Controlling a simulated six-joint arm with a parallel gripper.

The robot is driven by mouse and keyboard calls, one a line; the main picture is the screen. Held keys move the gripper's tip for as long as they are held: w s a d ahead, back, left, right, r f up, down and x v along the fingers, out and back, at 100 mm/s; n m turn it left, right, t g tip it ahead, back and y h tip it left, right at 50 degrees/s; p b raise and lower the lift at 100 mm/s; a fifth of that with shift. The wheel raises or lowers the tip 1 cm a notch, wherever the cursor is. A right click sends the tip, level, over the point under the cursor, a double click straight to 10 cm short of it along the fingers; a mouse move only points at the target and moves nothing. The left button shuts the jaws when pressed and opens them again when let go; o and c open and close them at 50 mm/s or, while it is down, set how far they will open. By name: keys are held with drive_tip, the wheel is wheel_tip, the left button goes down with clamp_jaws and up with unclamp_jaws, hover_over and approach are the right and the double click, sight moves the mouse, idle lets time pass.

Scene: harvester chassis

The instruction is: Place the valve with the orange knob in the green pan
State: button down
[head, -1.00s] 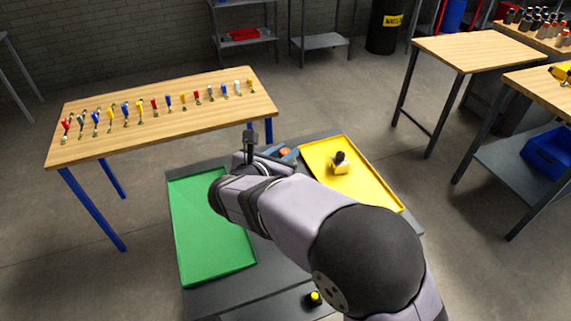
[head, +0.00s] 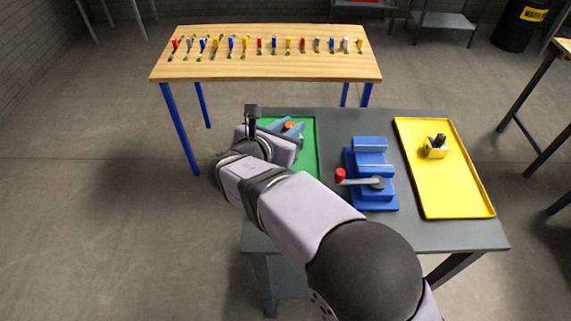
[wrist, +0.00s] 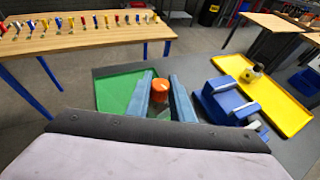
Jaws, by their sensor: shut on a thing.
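My gripper (head: 288,129) is shut on the valve with the orange knob (head: 291,125). In the wrist view, the orange knob (wrist: 160,86) stands up between the two blue-grey fingers, and the valve's lower body is mostly hidden. The green pan (head: 309,160) lies on the grey table, partly covered by my arm in the head view. The gripper and valve appear over the pan's area; their height above it is hard to tell. The green pan also shows in the wrist view (wrist: 115,92), behind and left of the fingers.
A blue vise (head: 370,170) with a red-tipped handle stands right of the green pan. A yellow pan (head: 460,190) farther right holds a valve with a black knob (head: 436,146). A wooden table (head: 270,66) behind carries a row of small coloured valves.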

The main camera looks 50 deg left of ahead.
drive_tip(key=shift+w+a+r, duration=0.1)
drive_tip(key=shift+a+r, duration=0.75)
drive_tip(key=shift+r, duration=0.25)
drive_tip(key=shift+a+n+y, duration=0.1)
drive_tip(key=shift+n+y, duration=0.2)
drive_tip(key=shift+f+p, duration=0.35)
drive_tip(key=shift+f, duration=4.7)
drive_tip(key=shift+f, duration=0.15)
drive_tip(key=c, duration=2)
unclamp_jaws()
drive_tip(key=shift+f, duration=0.15)
drive_tip(key=o, duration=0.4)
drive_tip(key=shift+o, duration=0.2)
